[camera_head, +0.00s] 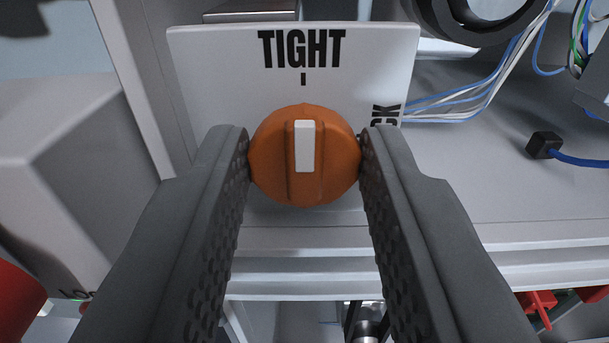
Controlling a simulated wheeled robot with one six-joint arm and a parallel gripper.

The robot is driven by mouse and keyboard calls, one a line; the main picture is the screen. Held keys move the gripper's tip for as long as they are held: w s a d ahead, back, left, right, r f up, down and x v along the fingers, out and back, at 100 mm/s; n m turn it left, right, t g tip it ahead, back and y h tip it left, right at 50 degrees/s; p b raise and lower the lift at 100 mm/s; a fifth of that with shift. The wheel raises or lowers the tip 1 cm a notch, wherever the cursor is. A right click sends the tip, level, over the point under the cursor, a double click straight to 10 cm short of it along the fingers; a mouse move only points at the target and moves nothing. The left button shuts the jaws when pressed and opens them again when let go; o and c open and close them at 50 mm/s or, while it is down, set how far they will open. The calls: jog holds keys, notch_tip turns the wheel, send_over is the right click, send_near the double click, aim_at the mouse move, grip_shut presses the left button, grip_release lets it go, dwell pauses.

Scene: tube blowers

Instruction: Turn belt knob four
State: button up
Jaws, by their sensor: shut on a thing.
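The belt knob (334,178) is round and orange with a white pointer bar on its raised grip. It sits in front of a white label plate (215,70). The plate reads "TIGHT" above a short black tick, and the white bar stands upright, in line with that tick. Sideways lettering ending in "CK" shows at the plate's right, partly hidden by my gripper. My gripper (305,165) has its two dark textured fingers shut on the knob, one at its left edge and one at its right. Whether this is knob four cannot be read here.
Blue and white wires (480,95) run at the upper right, below a black ring (480,22). A small black connector (543,145) lies on the grey panel. A pale box (60,170) stands at the left. Red parts (538,302) show at the lower right.

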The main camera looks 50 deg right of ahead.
jog(key=shift+m, duration=0.3)
jog(key=m, duration=0.3)
jog(key=shift+m, duration=0.3)
jog(key=m, duration=0.4)
jog(key=shift+m, duration=0.3)
jog(key=m, duration=0.4)
jog(key=shift+f+m, duration=0.15)
jog(key=shift+m, duration=0.15)
jog(key=m, duration=0.4)
jog(key=shift+s, duration=0.1)
jog(key=shift+f+m, duration=0.1)
jog(key=shift+m, duration=0.2)
jog(key=o, duration=0.7)
